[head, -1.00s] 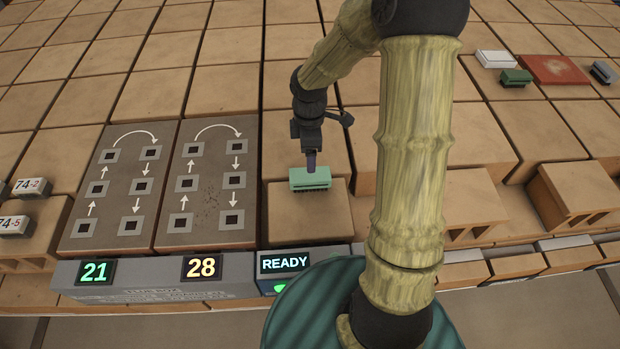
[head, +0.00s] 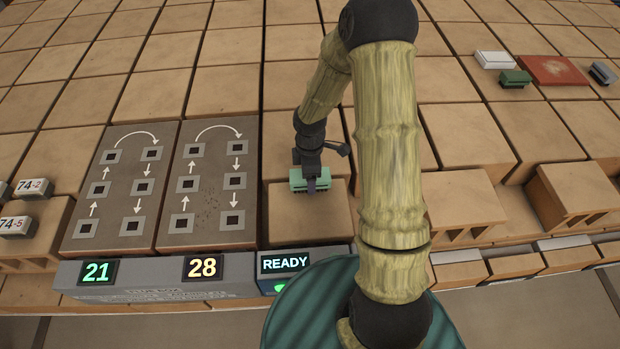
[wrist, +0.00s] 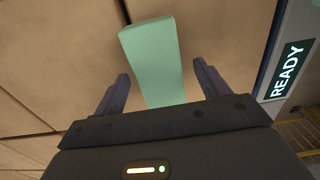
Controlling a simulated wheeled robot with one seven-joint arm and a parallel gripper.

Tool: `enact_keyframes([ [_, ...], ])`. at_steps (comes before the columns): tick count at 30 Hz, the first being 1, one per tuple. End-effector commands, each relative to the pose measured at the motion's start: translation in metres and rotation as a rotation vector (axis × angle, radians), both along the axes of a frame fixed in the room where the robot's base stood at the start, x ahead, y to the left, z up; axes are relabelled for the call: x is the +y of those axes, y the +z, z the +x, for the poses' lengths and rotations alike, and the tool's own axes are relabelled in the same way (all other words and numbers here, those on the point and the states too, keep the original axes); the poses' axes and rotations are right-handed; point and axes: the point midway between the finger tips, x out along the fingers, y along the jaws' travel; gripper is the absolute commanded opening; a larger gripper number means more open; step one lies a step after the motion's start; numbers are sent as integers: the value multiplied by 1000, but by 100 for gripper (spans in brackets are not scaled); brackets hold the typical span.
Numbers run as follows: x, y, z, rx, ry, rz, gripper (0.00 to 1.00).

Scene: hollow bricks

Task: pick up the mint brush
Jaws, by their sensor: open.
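The mint brush (head: 297,181) lies bristles down on a brown brick block in front of my arm. In the wrist view the mint brush (wrist: 153,62) is a plain mint bar running away from between my fingers. My gripper (head: 313,187) is down at the brush in the head view and covers part of it. In the wrist view my gripper (wrist: 162,88) is open, with one dark finger on each side of the brush's near end. A gap shows between the brush and each finger.
The brick block (head: 310,222) under the brush has bare room in front. Two dark panels (head: 210,145) with square holes lie to the left. A READY display (head: 285,263) stands at the near edge. A green brush (head: 515,78), white brush (head: 494,60) and red mat (head: 553,70) lie far right.

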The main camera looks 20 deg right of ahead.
Motion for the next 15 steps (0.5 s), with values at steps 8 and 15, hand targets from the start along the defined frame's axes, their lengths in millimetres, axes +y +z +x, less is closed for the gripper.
enact_keyframes([
  [8, 0, -17, 1, -2, -1, 0, 75],
  [15, 0, -17, 1, -2, -1, 0, 75],
])
